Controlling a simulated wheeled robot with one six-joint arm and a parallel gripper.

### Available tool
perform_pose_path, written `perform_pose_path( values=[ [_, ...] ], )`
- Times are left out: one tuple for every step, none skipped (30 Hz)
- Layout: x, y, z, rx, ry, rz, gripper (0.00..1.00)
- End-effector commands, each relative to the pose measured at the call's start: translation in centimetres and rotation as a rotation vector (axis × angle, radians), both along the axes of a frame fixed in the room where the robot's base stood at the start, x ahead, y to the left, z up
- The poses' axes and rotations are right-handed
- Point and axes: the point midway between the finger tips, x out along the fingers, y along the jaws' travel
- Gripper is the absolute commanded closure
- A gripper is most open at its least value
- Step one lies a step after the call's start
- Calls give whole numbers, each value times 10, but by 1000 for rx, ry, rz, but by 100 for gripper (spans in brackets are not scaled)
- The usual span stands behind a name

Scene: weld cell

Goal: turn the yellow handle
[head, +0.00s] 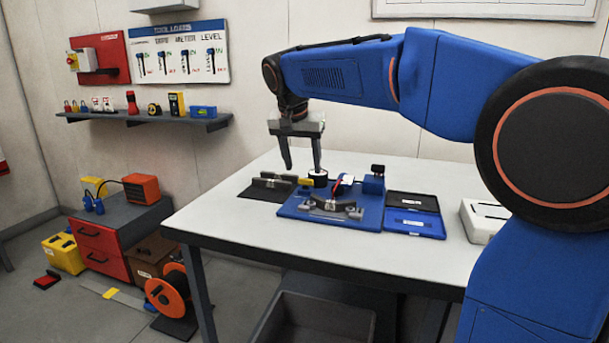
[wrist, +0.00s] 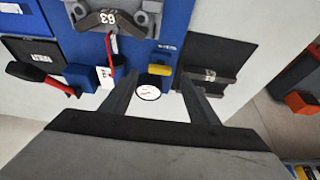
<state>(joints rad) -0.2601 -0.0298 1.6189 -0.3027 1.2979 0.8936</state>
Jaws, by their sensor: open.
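A small yellow handle (head: 306,182) sits at the back left edge of the blue fixture plate (head: 287,210) on the table. In the wrist view the yellow handle (wrist: 160,70) lies between and just beyond my fingertips, nearer the right finger. My gripper (head: 302,166) is open and empty, pointing down above the back left of the plate. In the wrist view my gripper (wrist: 159,80) shows both fingers spread, with a round white-faced gauge (wrist: 149,92) between them. I cannot tell whether a finger touches the handle.
A grey block on a dark mat (head: 262,196) lies left of the plate. A curved metal part marked 63 (head: 330,207) is on the plate. Black and blue trays (head: 413,222) lie to the right. The table's front left is clear.

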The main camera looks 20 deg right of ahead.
Motion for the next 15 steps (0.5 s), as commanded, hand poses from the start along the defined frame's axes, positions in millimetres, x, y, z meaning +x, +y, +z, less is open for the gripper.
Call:
perform_pose_path(
  values=[
    [2, -2, -9, 0, 3, -1, 45],
    [4, -3, -12, -1, 2, -2, 45],
    [5, -5, -18, -1, 2, -2, 45],
    [7, -6, -21, -1, 2, -2, 45],
    [8, -6, -25, 0, 1, -1, 45],
    [9, -7, -28, 0, 1, -1, 45],
    [10, -8, -31, 0, 1, -1, 45],
    [11, -8, -33, 0, 0, -1, 45],
    [12, -9, -36, 0, 0, 0, 45],
    [13, -9, -37, 0, 0, 0, 45],
    [13, -9, -39, 0, 0, 0, 45],
    [14, -10, -40, 0, 0, 0, 45],
    [14, -10, -41, 0, 0, 0, 45],
    [14, -10, -42, 0, 0, 0, 45],
    [14, -10, -42, 0, 0, 0, 45]
  ],
)
